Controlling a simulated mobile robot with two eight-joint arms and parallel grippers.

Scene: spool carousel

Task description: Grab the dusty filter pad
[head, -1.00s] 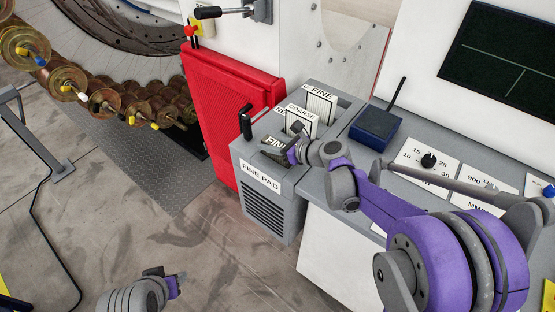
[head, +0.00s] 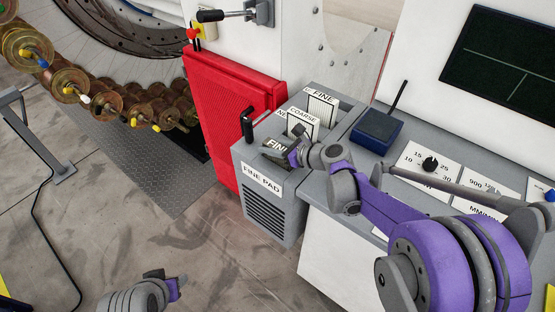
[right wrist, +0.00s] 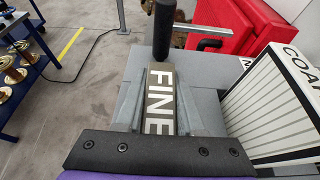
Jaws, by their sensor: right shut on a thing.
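The dusty filter pad, a dark grey-brown block with white FINE lettering, sits in the front slot of the grey filter box (head: 268,218). Its top edge shows in the head view (head: 276,146) and in the right wrist view (right wrist: 160,97). My right gripper (head: 295,154) is at this pad and shut on it; in the right wrist view its fingers (right wrist: 158,122) lie along both sides of the pad. The pad's lower part is hidden in the box. My left gripper (head: 176,286) is low in the head view, away from the box; its jaw gap is unclear.
A cleaner white COARSE pad (head: 302,122) and a white FINE pad (head: 321,106) stand in slots behind. A black handle (head: 246,126) rises from the box's left edge. A red panel (head: 226,110) is left of the box, a blue box with antenna (head: 377,130) right.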

